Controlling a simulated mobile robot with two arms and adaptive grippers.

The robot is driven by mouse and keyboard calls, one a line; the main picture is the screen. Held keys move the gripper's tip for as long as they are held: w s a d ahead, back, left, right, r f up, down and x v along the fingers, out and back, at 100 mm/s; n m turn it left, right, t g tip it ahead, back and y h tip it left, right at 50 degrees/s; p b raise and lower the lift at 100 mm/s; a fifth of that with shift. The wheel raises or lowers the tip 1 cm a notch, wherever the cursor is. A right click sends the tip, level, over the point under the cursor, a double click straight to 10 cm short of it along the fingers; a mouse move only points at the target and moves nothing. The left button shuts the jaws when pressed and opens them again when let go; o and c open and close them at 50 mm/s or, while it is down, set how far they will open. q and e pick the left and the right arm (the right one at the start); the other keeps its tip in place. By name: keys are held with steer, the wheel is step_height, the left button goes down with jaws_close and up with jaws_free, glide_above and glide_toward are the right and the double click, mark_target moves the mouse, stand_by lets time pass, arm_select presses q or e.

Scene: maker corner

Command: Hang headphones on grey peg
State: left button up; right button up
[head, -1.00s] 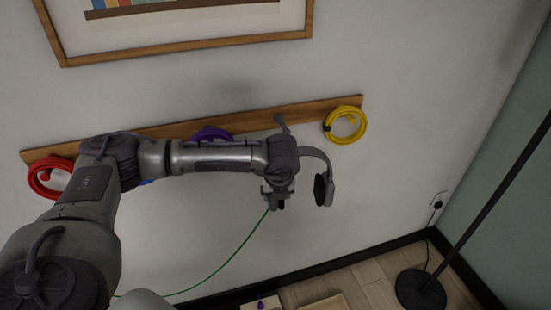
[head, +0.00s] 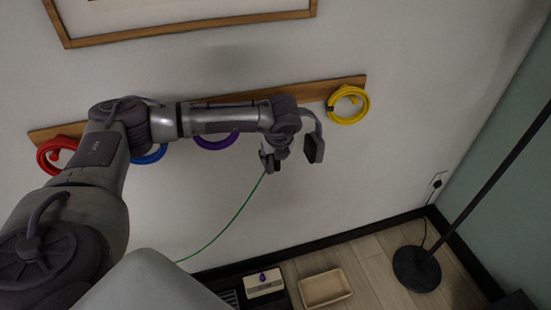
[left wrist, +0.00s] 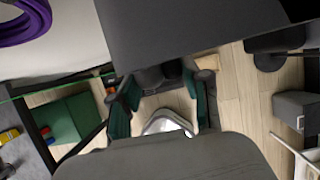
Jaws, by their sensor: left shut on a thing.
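The dark grey headphones hang at my left gripper, right of my wrist in the head view. Their curved headband and one ear cup (head: 314,149) show; the rest is hidden by the gripper. My left gripper (head: 271,161) is shut on the headphones, in front of the wall and below the wooden rail. In the left wrist view, large dark grey surfaces (left wrist: 200,30) fill much of the picture close to the camera; I cannot tell which parts they are. The grey peg is hidden behind my left arm. My right gripper is not in view.
The wooden rail (head: 312,91) carries yellow (head: 347,105), purple (head: 216,142), blue and red (head: 55,155) coils. A thin green cable (head: 225,228) runs down leftward from near my gripper. A beige tray (head: 325,288) lies below. A lamp stand (head: 480,200) stands right.

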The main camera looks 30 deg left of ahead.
arm_select(q)
steer(key=shift+w+a+f, duration=0.15)
steer(key=shift+w+a, duration=1.9)
steer(key=shift+a, duration=0.3)
steer(key=shift+w+a+f+b, duration=0.1)
steer(key=shift+f+b, duration=0.2)
steer(key=shift+b, duration=0.3)
steer(key=shift+w+a+f+b, duration=0.25)
steer(key=shift+a+b, duration=0.05)
steer(key=shift+b, duration=0.4)
steer(key=o, duration=1.4)
steer(key=shift+o, duration=0.2)
